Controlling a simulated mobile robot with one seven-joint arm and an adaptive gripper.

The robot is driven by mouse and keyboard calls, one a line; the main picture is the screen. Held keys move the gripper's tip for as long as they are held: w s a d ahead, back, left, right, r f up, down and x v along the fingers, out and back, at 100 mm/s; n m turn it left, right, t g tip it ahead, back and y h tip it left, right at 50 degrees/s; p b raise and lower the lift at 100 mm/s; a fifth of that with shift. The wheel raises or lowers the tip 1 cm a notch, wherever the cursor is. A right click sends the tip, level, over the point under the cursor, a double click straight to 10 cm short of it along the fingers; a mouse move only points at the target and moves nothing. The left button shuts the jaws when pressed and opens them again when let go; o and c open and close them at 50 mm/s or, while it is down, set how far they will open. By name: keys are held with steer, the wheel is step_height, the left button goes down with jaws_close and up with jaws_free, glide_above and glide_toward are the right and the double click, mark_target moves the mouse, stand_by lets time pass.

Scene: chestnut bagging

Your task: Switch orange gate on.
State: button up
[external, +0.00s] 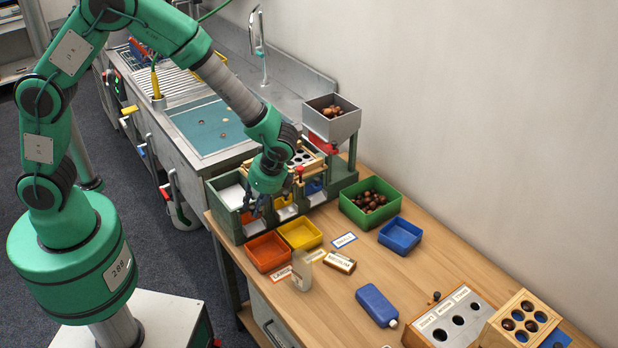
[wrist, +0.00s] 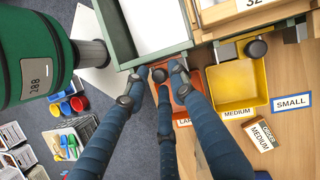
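The orange gate (external: 247,217) is the orange panel at the left front of the green sorting machine (external: 231,229). The orange bin (external: 266,252) stands on the table just before it and also shows in the wrist view (wrist: 195,96), partly behind my fingers. My gripper (external: 256,207) points down at the machine's front left corner, close to the orange gate. In the wrist view its blue fingers (wrist: 160,74) converge beside the machine's green wall. Their tips lie close together near a dark spot, and I cannot tell whether they touch or hold anything there.
The yellow bin (external: 300,234) stands right of the orange one, with a dark knob (wrist: 257,48) above it in the wrist view. A green crate of chestnuts (external: 350,212), a blue bin (external: 400,235), a blue bottle (external: 376,305) and label cards (external: 344,240) are on the table.

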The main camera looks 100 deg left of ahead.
steer(key=shift+c, duration=0.3)
jaws_close()
steer(key=shift+r, duration=0.1)
step_height(320, 180, up, 3)
steer(key=p, duration=0.3)
steer(key=shift+r, duration=0.2)
steer(key=shift+w, duration=0.1)
